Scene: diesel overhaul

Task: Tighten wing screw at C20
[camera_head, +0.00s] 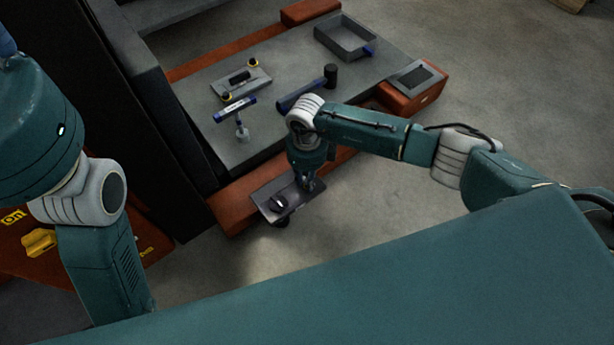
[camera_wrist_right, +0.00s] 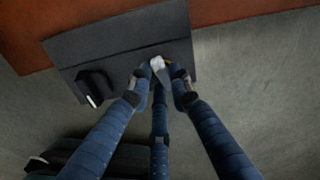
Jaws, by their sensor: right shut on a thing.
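My right gripper (camera_head: 309,184) is over a dark grey plate (camera_head: 268,193) that sticks out at the near side of the red-framed bench. The right wrist view shows the plate (camera_wrist_right: 75,48) from close by. There my right gripper (camera_wrist_right: 161,72) has its blue fingers closed around a small pale wing screw (camera_wrist_right: 158,63) near the plate's edge. The fingers hide most of the screw, so I cannot tell how deep it sits. No C20 label is readable. My left arm comes in at the left, but its gripper is not in view.
A black knob-like part (camera_wrist_right: 95,86) sits on the plate. On the grey bench top lie a hammer (camera_head: 308,88), a blue-handled tool (camera_head: 235,109), a plate with a handle (camera_head: 240,82) and an open tray (camera_head: 346,37). Floor right of the bench is clear.

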